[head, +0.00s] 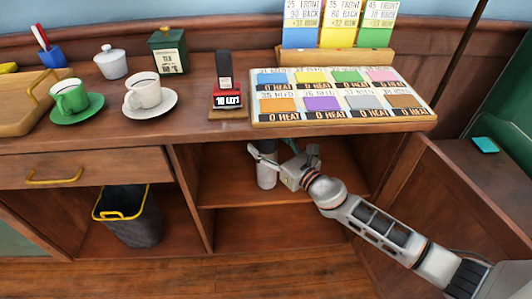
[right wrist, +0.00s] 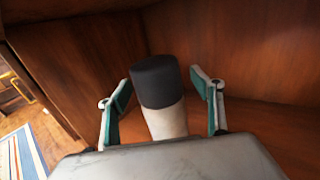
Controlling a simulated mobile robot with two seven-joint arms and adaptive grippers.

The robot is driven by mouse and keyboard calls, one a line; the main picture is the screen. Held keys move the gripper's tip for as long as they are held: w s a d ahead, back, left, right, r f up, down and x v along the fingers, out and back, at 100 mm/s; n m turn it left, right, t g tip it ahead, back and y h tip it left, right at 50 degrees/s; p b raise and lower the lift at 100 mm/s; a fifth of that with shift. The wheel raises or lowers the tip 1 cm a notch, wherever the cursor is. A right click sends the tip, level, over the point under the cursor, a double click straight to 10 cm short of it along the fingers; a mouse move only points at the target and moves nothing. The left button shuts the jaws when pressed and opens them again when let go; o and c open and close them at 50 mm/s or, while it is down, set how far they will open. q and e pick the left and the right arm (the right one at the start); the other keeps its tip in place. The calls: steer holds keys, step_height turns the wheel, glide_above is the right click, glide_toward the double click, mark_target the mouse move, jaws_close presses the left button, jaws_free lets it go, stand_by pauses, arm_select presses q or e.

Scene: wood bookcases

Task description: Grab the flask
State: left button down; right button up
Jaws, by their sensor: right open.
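The flask (right wrist: 166,121) has a pale body and a dark grey lid. It stands on the shelf inside the open compartment under the counter. In the head view the flask (head: 266,177) is partly covered by my right gripper (head: 268,157). In the right wrist view my right gripper (right wrist: 162,104) is open, with one finger on each side of the flask. Gaps show between the fingers and the flask. My left gripper is in neither view.
The compartment shelf (head: 225,190) has wooden side walls close by. A dark bin (head: 135,222) stands in the left bay.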

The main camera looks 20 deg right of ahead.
steer(key=shift+w+a+f, duration=0.1)
steer(key=shift+w+a, duration=0.05)
steer(key=shift+w, duration=0.05)
steer(key=shift+s, duration=0.15)
steer(key=c, duration=1.9)
steer(key=shift+r, duration=0.2)
